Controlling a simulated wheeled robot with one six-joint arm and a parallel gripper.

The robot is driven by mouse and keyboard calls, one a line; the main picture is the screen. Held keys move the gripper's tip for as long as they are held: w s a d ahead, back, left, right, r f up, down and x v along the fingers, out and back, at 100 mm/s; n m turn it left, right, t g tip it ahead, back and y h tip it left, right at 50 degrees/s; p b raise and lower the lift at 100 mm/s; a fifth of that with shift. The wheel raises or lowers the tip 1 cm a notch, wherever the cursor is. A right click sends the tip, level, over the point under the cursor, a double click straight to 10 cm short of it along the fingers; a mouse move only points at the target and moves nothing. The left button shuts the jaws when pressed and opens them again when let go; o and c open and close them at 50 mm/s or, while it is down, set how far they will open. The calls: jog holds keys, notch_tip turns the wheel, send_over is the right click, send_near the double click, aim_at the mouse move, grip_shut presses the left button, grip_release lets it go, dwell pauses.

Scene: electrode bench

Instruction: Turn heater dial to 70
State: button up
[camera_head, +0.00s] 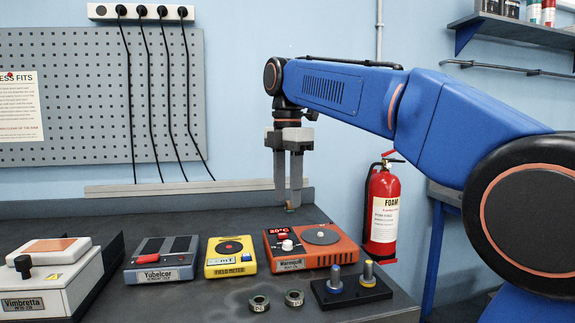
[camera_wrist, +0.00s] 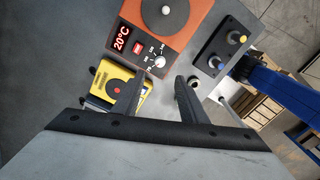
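The heater is an orange unit (camera_head: 340,254) on the bench with a round grey plate. Its red display reads 20°C, and its small white dial (camera_head: 287,245) sits at the front left. In the wrist view the heater (camera_wrist: 186,48) is at the top, with the white dial (camera_wrist: 160,61) just beyond the fingertips, between them. The dial's printed numbers are too small to read surely. My gripper (camera_head: 288,205) hangs pointing down above and behind the heater, apart from the dial. Its two fingers (camera_wrist: 158,84) are spread with the dial not gripped. A small brownish spot shows at the fingertips in the head view, unclear.
Left of the heater are a yellow field meter (camera_head: 231,257), a grey Yubelcor unit (camera_head: 162,260) and a white Vimbretta unit (camera_head: 52,280). In front lie two dark rings (camera_head: 259,303) and a black block with two posts (camera_head: 350,288). A fire extinguisher (camera_head: 382,212) stands at right.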

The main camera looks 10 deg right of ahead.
notch_tip(320, 180, up, 6)
jog(key=shift+r, duration=0.15)
dwell(0.5)
